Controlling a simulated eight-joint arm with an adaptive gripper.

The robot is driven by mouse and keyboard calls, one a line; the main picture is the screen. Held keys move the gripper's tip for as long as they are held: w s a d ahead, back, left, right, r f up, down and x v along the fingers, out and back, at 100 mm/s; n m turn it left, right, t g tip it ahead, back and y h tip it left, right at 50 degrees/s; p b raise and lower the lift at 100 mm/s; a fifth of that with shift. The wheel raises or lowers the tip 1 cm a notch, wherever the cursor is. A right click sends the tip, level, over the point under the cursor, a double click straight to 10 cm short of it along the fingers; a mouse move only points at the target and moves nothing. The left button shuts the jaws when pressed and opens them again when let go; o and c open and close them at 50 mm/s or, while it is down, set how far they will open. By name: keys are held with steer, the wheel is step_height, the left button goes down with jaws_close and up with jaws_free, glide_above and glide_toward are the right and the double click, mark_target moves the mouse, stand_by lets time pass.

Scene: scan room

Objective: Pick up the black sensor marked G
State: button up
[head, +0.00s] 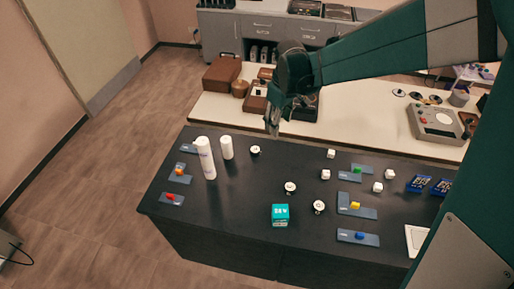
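Three small round pieces with pale tops and dark parts stand on the dark table (235,230): one at the back (255,150), one in the middle (290,187) and one nearer the front (319,207). Any letters on them are too small to read, so I cannot tell whether one is the black sensor marked G. My gripper (272,128) points down near the table's back edge, apart from these pieces. I see nothing held in it. Its fingers are too small and dark to show how far apart they are.
Several white cubes, such as one (326,174), and grey trays (358,237) with coloured pieces lie to the right. A pale counter (215,108) runs behind.

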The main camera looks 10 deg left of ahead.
mark_target(255, 149)
steer(key=a+f+n, duration=0.1)
steer(key=a+f, duration=0.2)
steer(key=f, duration=0.1)
steer(key=w+a+f+n+b, duration=0.1)
steer(key=a+f, duration=0.2)
steer(key=f, duration=0.1)
steer(key=w+a+f+n+g, duration=0.1)
steer(key=a+f, duration=0.3)
steer(key=f, duration=0.1)
steer(key=shift+w+h+b, duration=0.1)
steer(key=shift+h+b, duration=0.2)
steer(key=shift+b, duration=0.1)
steer(key=shift+f, duration=1.25)
steer(key=shift+f+b, duration=0.55)
steer(key=shift+f, duration=2.05)
steer(key=c, duration=1)
